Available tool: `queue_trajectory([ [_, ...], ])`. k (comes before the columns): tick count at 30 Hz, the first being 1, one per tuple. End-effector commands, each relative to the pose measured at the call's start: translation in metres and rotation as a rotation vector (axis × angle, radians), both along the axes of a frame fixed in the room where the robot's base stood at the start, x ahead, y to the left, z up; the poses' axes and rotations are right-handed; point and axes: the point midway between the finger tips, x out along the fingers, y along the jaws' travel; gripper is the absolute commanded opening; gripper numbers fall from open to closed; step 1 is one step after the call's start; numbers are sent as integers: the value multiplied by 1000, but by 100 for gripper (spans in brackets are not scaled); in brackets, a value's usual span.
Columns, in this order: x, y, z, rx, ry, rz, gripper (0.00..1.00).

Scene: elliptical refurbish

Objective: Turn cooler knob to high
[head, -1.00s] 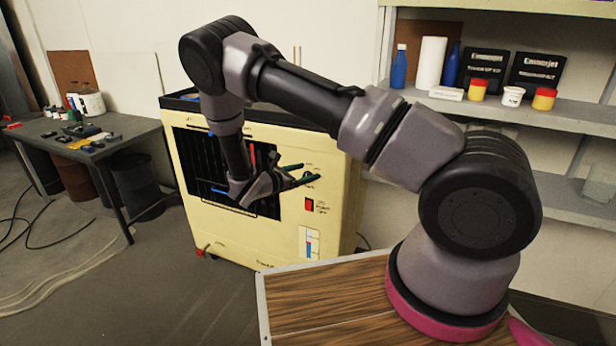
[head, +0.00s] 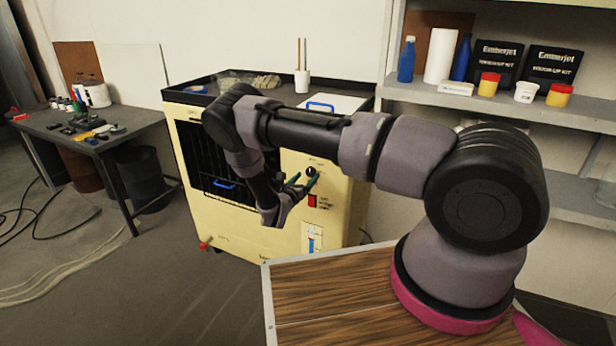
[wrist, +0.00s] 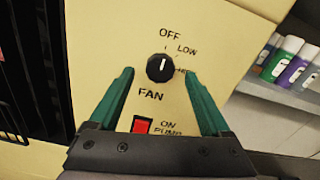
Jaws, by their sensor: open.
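The cooler (head: 335,211) is a cream cabinet with a black front grille. Its black fan knob (wrist: 160,68) shows in the wrist view, with a white pointer mark close to the OFF label. LOW and a partly hidden lower label, apparently HIGH, lie to its right. In the head view the knob (head: 311,171) sits just beyond my fingertips. My gripper (head: 304,181) is open, and its green fingers point at the panel. In the wrist view my gripper (wrist: 160,75) has one finger on each side of the knob. I cannot tell whether either touches it.
A red pump switch (wrist: 142,125) is below the knob. The cooler's top holds a white cup with sticks (head: 302,80) and a blue handle. Shelves (head: 490,101) with bottles and boxes stand right. A dark workbench (head: 90,137) is at the left.

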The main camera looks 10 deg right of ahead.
Motion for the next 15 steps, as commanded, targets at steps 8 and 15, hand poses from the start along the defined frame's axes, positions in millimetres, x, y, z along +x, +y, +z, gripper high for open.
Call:
queue_trajectory([
  [8, 16, -11, 0, 2, 0, 1, 82],
  [15, 16, -11, 0, 1, 0, 0, 78],
])
